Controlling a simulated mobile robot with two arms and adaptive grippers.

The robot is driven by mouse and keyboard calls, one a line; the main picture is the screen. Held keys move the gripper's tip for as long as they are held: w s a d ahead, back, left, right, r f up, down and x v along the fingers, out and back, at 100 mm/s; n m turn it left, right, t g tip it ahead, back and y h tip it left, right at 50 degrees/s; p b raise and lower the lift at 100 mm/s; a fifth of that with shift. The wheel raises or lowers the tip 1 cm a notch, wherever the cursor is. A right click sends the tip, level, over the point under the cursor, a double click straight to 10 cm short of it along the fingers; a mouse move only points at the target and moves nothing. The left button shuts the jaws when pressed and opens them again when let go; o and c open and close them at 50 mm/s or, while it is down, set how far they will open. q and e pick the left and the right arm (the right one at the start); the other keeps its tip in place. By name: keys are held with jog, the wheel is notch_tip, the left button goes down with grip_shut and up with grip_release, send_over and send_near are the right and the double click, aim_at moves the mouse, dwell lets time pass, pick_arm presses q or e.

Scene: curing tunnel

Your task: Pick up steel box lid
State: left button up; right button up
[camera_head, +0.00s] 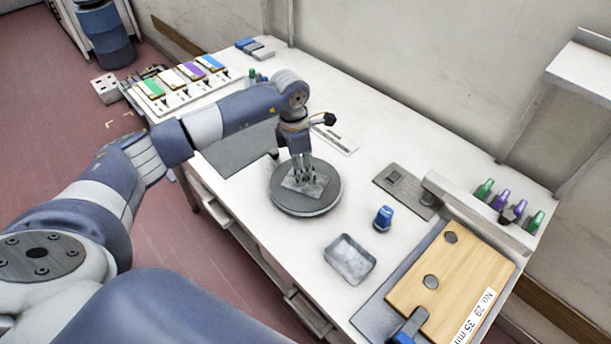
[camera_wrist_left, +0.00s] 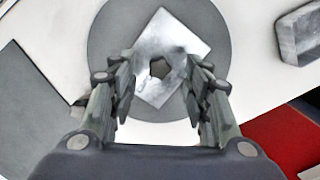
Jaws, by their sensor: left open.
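The steel box lid (camera_head: 310,184) is a flat, square, grey metal plate lying on a round grey disc (camera_head: 300,207). The lid also shows in the wrist view (camera_wrist_left: 178,45), turned like a diamond, with a small dark spot near its middle. My left gripper (camera_head: 305,178) points down over the lid. In the wrist view its fingers (camera_wrist_left: 158,78) are apart, one on each side of the lid's near part, with nothing visibly clamped. I cannot tell whether the fingertips touch the lid. An open steel box (camera_head: 350,260) stands on the table, right of the disc. My right gripper is not seen.
A blue-capped bottle (camera_head: 383,218) stands right of the disc, near a dark grey plate (camera_head: 405,190). A wooden board (camera_head: 455,280) lies at front right. Several green and purple bottles (camera_head: 502,200) line the back right. A grey mat (camera_head: 240,150) lies left of the disc.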

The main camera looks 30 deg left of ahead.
pick_arm(q)
jog(key=shift+w+d+f, duration=0.1)
jog(key=shift+w+f, duration=0.05)
jog(key=shift+f, duration=0.85)
grip_shut()
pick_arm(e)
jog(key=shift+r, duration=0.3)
pick_arm(q)
jog(key=shift+r, duration=0.15)
